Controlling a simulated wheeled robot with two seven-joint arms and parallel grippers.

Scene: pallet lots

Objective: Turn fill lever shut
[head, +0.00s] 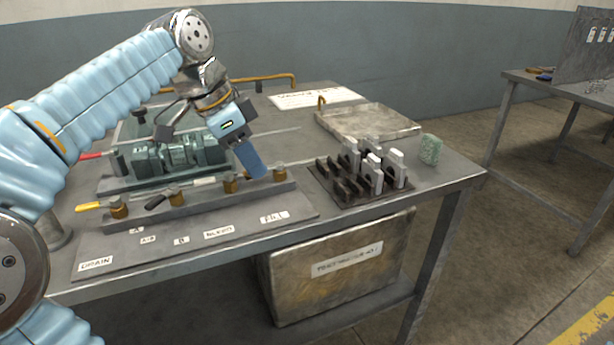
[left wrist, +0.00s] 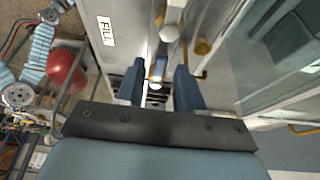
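The valve bar (head: 205,200) runs along the front of the bench, with brass valves and coloured levers. The FILL label (head: 273,216) is at its right end and also shows in the left wrist view (left wrist: 105,30). My left gripper (head: 254,170) points down over the right end of the bar, near the fill valve. In the left wrist view its two blue fingers (left wrist: 158,87) are apart, with a pale rounded piece (left wrist: 156,72) showing in the gap. I cannot tell whether that is the fill lever, which is largely hidden in the head view. My right gripper is not in view.
A dark rack (head: 345,185) with upright grey plates stands right of the bar, with a green block (head: 430,150) beyond it. A labelled box (head: 335,265) is below.

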